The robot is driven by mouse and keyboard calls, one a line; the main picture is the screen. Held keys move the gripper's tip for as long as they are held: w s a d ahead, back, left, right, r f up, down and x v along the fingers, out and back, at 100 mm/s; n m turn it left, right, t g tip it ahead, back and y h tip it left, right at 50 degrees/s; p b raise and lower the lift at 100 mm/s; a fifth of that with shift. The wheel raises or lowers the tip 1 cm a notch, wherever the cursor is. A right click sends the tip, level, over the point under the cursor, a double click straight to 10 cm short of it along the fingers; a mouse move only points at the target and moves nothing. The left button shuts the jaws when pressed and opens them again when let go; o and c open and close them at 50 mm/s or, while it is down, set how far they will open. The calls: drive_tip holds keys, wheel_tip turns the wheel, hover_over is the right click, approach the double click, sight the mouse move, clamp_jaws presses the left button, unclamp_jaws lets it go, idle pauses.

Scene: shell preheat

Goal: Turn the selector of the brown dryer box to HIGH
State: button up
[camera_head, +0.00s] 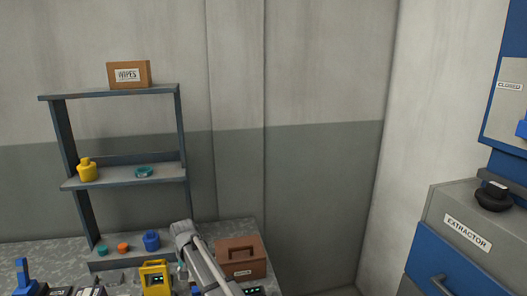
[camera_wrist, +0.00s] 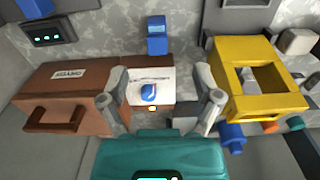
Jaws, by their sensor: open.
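The brown dryer box (camera_wrist: 75,90) lies across the left and middle of the wrist view, with a brown handle and an upside-down label. Its white panel (camera_wrist: 135,82) carries a blue selector knob (camera_wrist: 148,92); the marks around the knob are too small to read, so I cannot tell its setting. My gripper (camera_wrist: 160,74) is open, one finger on each side of the panel, with the knob between them nearer the left finger. I see no contact with the knob. The brown box also shows in the head view (camera_head: 240,262), right of my arm, its selector not visible there.
A yellow box (camera_wrist: 262,104) with a square opening stands just right of my right finger. A small blue object (camera_wrist: 157,36) is beyond the panel. A dark unit with green lights (camera_wrist: 45,30) is at upper left. A shelf (camera_head: 110,94) stands behind the bench.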

drive_tip(key=s+d+f+m+b, duration=0.1)
drive_tip(key=s+d+f+b, duration=0.1)
drive_tip(key=d, duration=0.9)
drive_tip(key=s+d+f+b, duration=0.1)
drive_tip(key=s+d, duration=0.2)
drive_tip(key=d, duration=0.9)
drive_tip(key=s+d+f+b, duration=0.1)
drive_tip(key=s+d, duration=0.5)
drive_tip(key=d, duration=0.3)
drive_tip(key=s+d+f+m+b, duration=0.1)
drive_tip(key=s+d+f+b, duration=0.1)
drive_tip(key=s+d, duration=0.4)
drive_tip(key=d, duration=0.4)
drive_tip(key=shift+d+m, duration=0.2)
drive_tip(key=shift+m, duration=0.1)
